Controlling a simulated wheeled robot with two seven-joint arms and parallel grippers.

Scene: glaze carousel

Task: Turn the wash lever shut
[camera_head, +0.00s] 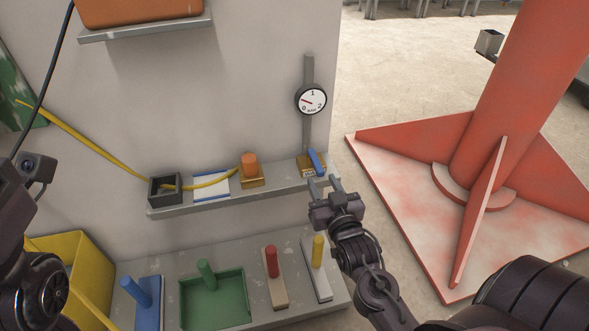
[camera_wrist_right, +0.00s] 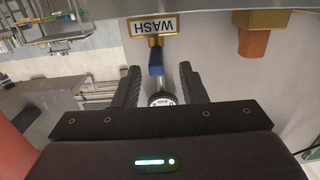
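The wash lever (camera_head: 316,161) is a blue handle on a brass block at the right end of the wall shelf. In the right wrist view the blue lever (camera_wrist_right: 156,62) shows beside the block's WASH plate (camera_wrist_right: 153,24), which appears upside down. My right gripper (camera_head: 323,186) is just in front of and below the lever, with its fingers apart. In the right wrist view the lever lies between the lines of the open fingers (camera_wrist_right: 159,80); whether they touch it cannot be told. My left arm shows at the left edge, its fingers out of sight.
A round gauge (camera_head: 311,99) is on the pipe above the lever. The shelf (camera_head: 215,199) also bears an orange knob (camera_head: 250,164), a white pad (camera_head: 211,184) and a dark square cup (camera_head: 165,189). Several handled tools stand on the lower bench. A red column base (camera_head: 400,165) stands right.

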